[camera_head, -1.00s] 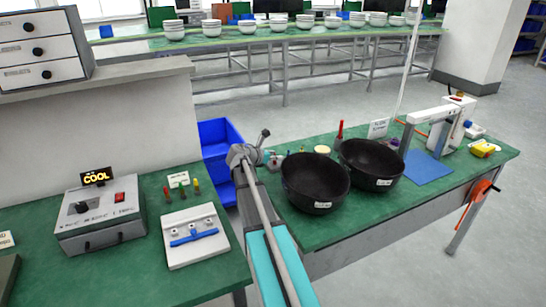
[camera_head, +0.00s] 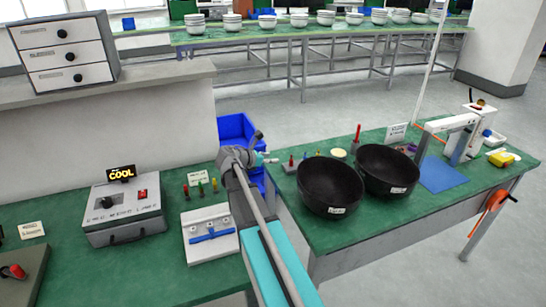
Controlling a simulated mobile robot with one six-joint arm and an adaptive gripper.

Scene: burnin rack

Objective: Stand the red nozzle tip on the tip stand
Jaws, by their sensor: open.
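A small red upright piece (camera_head: 291,160), possibly the red nozzle tip, shows near the left end of the right bench, by a small grey block; what bears it is too small to tell. Several small coloured pegs (camera_head: 201,189) stand in a row before a small label on the left bench, behind a white plate with a blue bar (camera_head: 210,238). I cannot tell whether either spot is the tip stand. My gripper (camera_head: 266,159) is at the arm's end, over the gap between the benches, just left of the red piece. It is small in view and seems empty.
Two black bowls (camera_head: 331,187) stand on the right bench, close to my arm. A taller red-topped item (camera_head: 357,137) stands behind them. A grey heater box (camera_head: 123,208) with a "COOL" display is on the left bench. A blue bin (camera_head: 235,130) sits between the benches.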

